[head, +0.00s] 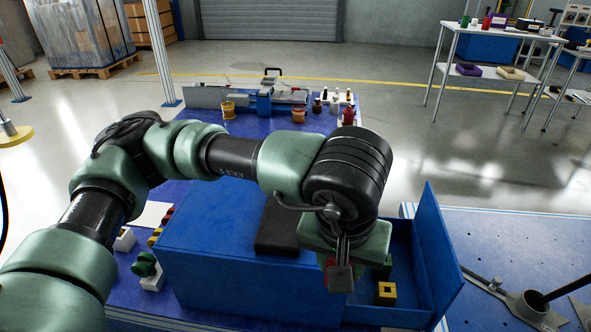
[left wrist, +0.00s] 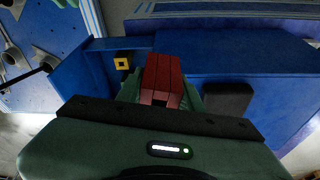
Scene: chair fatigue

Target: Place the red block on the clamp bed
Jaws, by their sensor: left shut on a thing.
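My left gripper (head: 338,272) is shut on the red block (left wrist: 160,80). It holds the block over the open blue tray section (head: 413,240) at the right of the blue box. In the head view only a sliver of the red block (head: 327,265) shows behind the gripper. A grey and blue fixture with a clamp handle (head: 270,88) stands at the far end of the blue table; it looks like the clamp bed, and its top is partly unclear at this distance. My right gripper is not in view.
A yellow block (head: 386,293) with a square hole and a green block (head: 384,270) lie in the tray. A black pad (head: 277,230) lies on the blue box (head: 215,235). Orange cups (head: 228,110) and small bottles (head: 334,103) stand near the fixture.

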